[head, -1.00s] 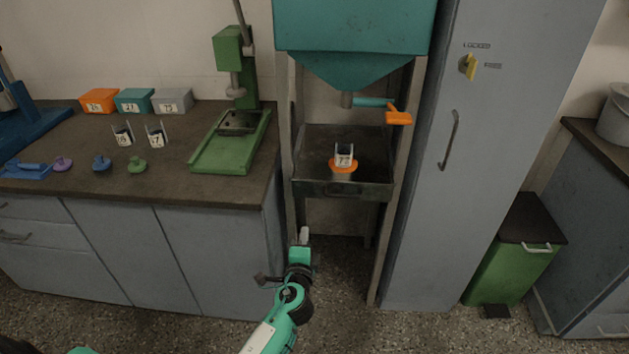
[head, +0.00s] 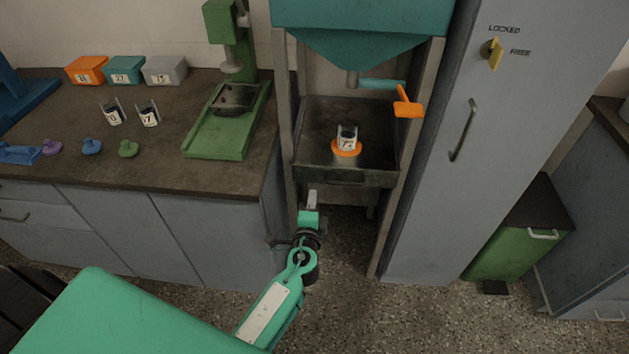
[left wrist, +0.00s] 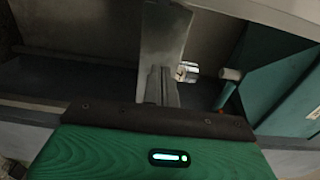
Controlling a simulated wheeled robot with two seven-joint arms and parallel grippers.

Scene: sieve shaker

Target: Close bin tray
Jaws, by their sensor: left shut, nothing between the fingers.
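The dark metal bin tray (head: 370,172) sits between the posts of the stand, under the teal hopper (head: 365,25). A small cup labelled 73 (head: 347,137) stands on an orange disc (head: 346,149) inside it. My left gripper (head: 312,198) is shut and empty, at the lower left of the tray's front wall. Whether it touches that wall, I cannot tell. In the left wrist view its fingers (left wrist: 162,86) are together, with the small cup (left wrist: 187,72) beyond them. My right gripper is not in view.
An orange-handled lever (head: 407,106) hangs under the hopper. A grey cabinet (head: 450,210) stands right of the stand, and a green bin (head: 505,250) beyond it. The worktop (head: 165,175) on the left holds boxes, cups and a green press. Speckled floor is free in front.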

